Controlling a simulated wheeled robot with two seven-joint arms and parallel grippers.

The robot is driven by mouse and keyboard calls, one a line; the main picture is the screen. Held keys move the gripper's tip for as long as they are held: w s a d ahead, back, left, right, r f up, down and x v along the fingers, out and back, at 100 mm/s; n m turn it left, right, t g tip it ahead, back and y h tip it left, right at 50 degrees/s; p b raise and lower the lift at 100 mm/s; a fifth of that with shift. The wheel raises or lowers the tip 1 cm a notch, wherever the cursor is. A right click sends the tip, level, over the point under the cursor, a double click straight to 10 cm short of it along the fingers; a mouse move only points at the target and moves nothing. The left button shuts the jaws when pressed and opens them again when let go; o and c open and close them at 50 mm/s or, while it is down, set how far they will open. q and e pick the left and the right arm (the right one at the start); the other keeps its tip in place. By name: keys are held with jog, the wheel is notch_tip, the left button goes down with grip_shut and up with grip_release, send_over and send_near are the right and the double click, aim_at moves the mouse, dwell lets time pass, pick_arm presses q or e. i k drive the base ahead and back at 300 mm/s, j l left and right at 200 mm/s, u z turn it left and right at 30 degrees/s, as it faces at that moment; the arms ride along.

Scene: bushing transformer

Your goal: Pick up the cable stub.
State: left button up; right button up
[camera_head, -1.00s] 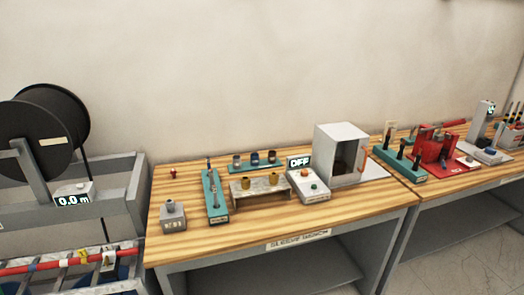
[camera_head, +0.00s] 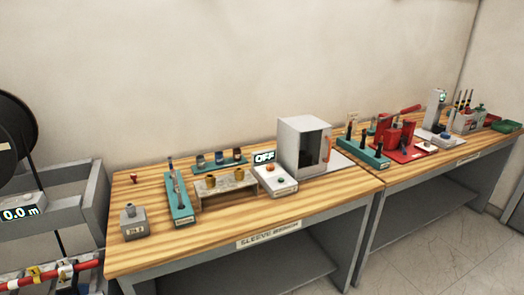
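I cannot tell for sure which thing is the cable stub. A red cable (camera_head: 88,265) with yellow and white tags lies across a grey rack at the lower left, cut by the picture edge. A small red piece (camera_head: 134,178) stands at the back left of the near wooden bench. A long teal holder (camera_head: 180,202) with a thin dark rod lies on the same bench. Neither of my grippers shows.
The near bench (camera_head: 150,255) also bears a grey block (camera_head: 134,222), a teal rack of cups (camera_head: 218,164), a control box reading OFF (camera_head: 275,179) and a white open-fronted cabinet (camera_head: 303,148). A second bench with red tooling (camera_head: 398,138) stands right. Floor (camera_head: 430,232) is clear in front.

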aim_at(178, 190)
jog(key=i+j+u, duration=0.25)
jog(key=i+j, duration=0.25)
jog(key=i+j+u, duration=0.2)
jog(key=i+j, duration=0.2)
jog(key=i, duration=0.25)
jog(key=z, duration=0.35)
jog(key=k+j+z, duration=0.1)
jog(key=z, duration=0.35)
jog(key=k+j+z, duration=0.15)
jog(key=j+z, duration=0.15)
jog(key=z, duration=0.2)
jog(key=k+j+z, duration=0.15)
jog(key=z, duration=0.3)
